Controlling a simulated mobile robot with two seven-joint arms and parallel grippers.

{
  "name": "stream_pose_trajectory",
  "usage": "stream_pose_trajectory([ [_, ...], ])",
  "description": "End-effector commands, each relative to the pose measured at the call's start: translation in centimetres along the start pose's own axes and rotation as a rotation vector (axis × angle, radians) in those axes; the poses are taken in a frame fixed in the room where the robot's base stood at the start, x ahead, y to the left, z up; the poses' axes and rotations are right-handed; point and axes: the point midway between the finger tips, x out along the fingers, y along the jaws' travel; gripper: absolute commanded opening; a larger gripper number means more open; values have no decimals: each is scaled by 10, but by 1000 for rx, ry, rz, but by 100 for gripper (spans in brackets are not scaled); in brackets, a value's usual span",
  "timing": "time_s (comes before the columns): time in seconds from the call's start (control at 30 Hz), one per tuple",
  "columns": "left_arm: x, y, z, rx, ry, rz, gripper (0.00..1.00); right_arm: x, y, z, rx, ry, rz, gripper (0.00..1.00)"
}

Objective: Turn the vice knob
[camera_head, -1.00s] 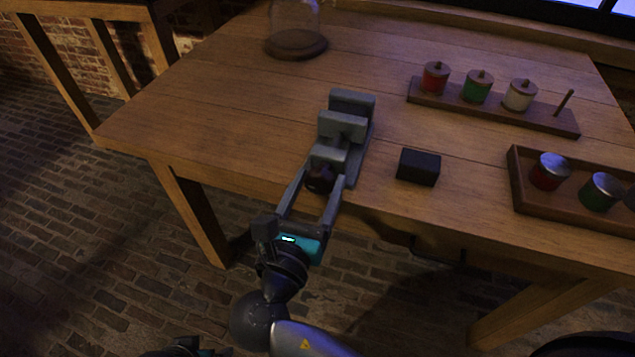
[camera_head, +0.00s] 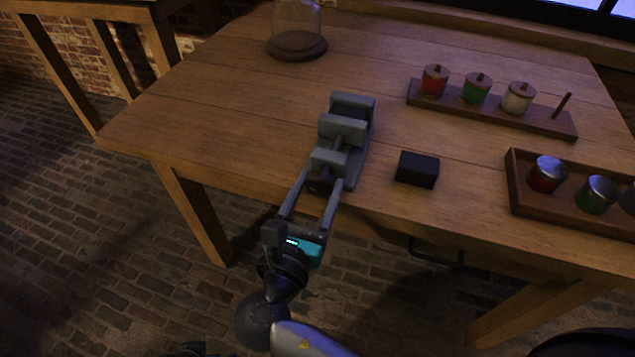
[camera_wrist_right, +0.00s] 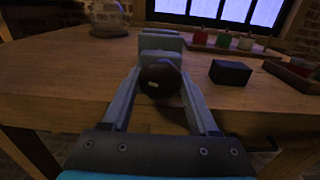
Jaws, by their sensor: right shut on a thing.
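The grey vice (camera_head: 343,130) stands near the front edge of the wooden table, its length running away from me. Its dark round knob (camera_head: 320,181) faces me at the near end. In the right wrist view the knob (camera_wrist_right: 160,80) shows as a dark disc with a small pale mark. My right gripper (camera_head: 322,190) reaches in from below, one finger on each side of the knob, shut on it. In the right wrist view its fingers (camera_wrist_right: 159,100) flank the knob. My left gripper cannot be made out in the head view.
A black block (camera_head: 417,169) lies right of the vice. A wooden rack (camera_head: 490,112) with red, green and white jars and a peg stands behind. A wooden tray (camera_head: 512,180) with metal-lidded jars is at the right. A glass dome (camera_head: 297,42) stands at the back left.

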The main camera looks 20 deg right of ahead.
Motion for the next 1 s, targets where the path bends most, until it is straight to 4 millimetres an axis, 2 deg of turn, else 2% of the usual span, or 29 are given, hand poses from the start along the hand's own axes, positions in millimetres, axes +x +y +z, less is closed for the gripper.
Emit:
stream_pose_trajectory([
  [0.3,1,1,1,0,0,1,90,1,0,1,10,-1,-1,5],
  [0.33,1,1,1,0,0,1,90,1,0,1,10,-1,-1,64],
  [0.57,1,1,1,1,0,1,90,0,0,0,9,-1,-1,90],
  [1.0,0,1,0,0,2,3,90,5,-1,1,7,-1,1,90],
])
